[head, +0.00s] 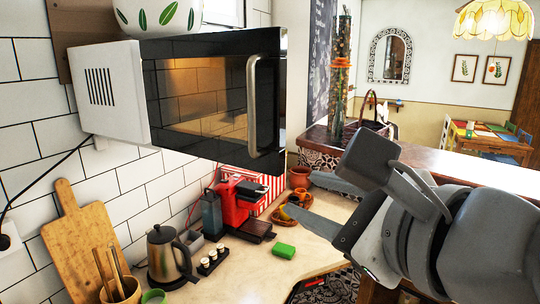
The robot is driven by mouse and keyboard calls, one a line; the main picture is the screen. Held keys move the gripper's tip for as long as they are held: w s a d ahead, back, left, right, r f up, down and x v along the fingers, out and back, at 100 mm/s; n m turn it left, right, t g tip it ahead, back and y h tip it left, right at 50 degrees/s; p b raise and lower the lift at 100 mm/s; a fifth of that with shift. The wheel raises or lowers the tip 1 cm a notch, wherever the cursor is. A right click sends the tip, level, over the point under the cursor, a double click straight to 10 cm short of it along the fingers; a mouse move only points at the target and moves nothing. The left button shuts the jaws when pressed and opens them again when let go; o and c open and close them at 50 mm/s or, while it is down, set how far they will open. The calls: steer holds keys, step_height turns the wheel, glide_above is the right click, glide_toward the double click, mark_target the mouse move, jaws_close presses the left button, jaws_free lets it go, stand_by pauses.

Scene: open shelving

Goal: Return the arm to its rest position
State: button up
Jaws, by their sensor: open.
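My gripper (299,193) is in the head view, right of centre, at the end of my grey arm, which comes in from the right edge. Its two grey fingers point left and stand apart, with nothing held between them. In the picture the fingers lie over the back part of the counter (290,262), in front of some small pots and a bowl. I cannot tell how high they are above it. The arm covers part of the counter's right side.
A microwave (215,95) is mounted at upper left, with a leaf-patterned bowl (160,15) on top. Below stand a kettle (168,255), a red coffee machine (237,205), a cutting board (82,240) and a green sponge (284,251). A dining table (490,143) is far right.

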steer(key=s+d+f+n+g+h+b, duration=0.1)
steer(key=d+f+n+g+h, duration=0.2)
steer(key=f+n, duration=0.8)
steer(key=s+d+f+n+g+h+b, duration=0.1)
steer(key=d+f+n+g+h, duration=0.2)
steer(key=d+f+n, duration=0.3)
step_height(320, 180, down, 5)
steer(key=n+g, duration=0.1)
steer(key=n, duration=0.5)
steer(key=shift+f+g+h, duration=0.2)
steer(key=shift+g+h, duration=0.1)
steer(key=shift+g, duration=0.1)
steer(key=shift+w+a+n, duration=0.1)
steer(key=shift+a+n, duration=0.1)
steer(key=shift+n, duration=0.1)
